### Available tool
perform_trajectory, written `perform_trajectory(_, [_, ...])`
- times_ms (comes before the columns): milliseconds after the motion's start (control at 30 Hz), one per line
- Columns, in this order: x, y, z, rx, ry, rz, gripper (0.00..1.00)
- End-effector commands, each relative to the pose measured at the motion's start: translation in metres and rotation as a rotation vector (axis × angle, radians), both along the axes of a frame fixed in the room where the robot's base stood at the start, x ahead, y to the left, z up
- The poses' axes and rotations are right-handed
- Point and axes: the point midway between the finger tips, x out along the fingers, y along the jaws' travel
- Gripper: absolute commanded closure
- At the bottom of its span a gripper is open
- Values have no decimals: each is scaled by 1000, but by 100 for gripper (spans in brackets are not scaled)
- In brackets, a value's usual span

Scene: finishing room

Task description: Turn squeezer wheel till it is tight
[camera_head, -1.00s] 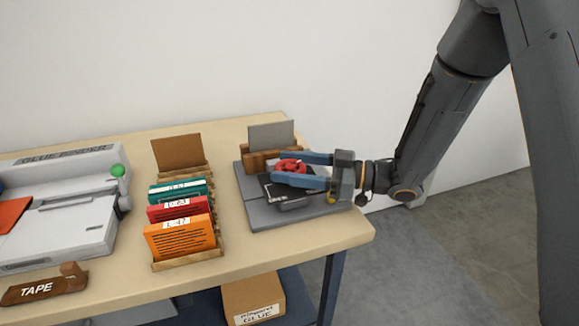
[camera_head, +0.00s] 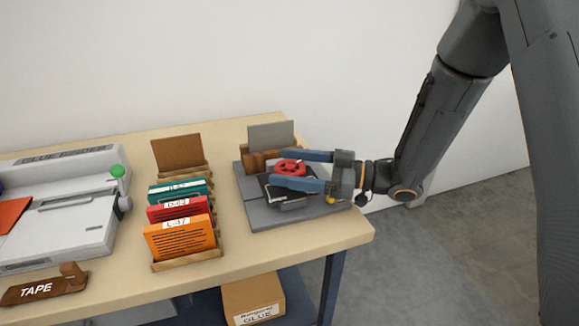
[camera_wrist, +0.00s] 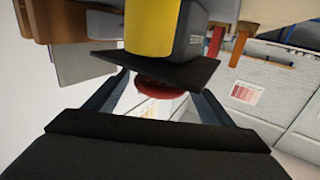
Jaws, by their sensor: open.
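The red squeezer wheel (camera_head: 290,167) sits on top of the grey squeezer (camera_head: 262,214) at the right end of the table. My gripper (camera_head: 279,169) is open, its two blue-grey fingers on either side of the wheel. In the head view a gap shows between the wheel and the far finger; I cannot tell whether the near finger touches it. In the wrist view the red wheel (camera_wrist: 158,90) shows between the fingers, partly covered by a dark plate.
A wooden rack with teal, red and orange booklets (camera_head: 180,238) stands left of the squeezer. Further left are the glue binder (camera_head: 85,225) and a tape holder (camera_head: 45,287). A glue box (camera_head: 253,300) lies on the lower shelf. The table's right edge is close to the squeezer.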

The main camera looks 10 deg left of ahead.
Motion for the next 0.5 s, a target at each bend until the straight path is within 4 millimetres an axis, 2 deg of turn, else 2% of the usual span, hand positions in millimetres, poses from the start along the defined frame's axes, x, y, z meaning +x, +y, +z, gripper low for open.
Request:
perform_trajectory(167, [1,-10,0,0,0,-2,24])
perform_trajectory(500, [3,-62,-1,0,-1,-4,24])
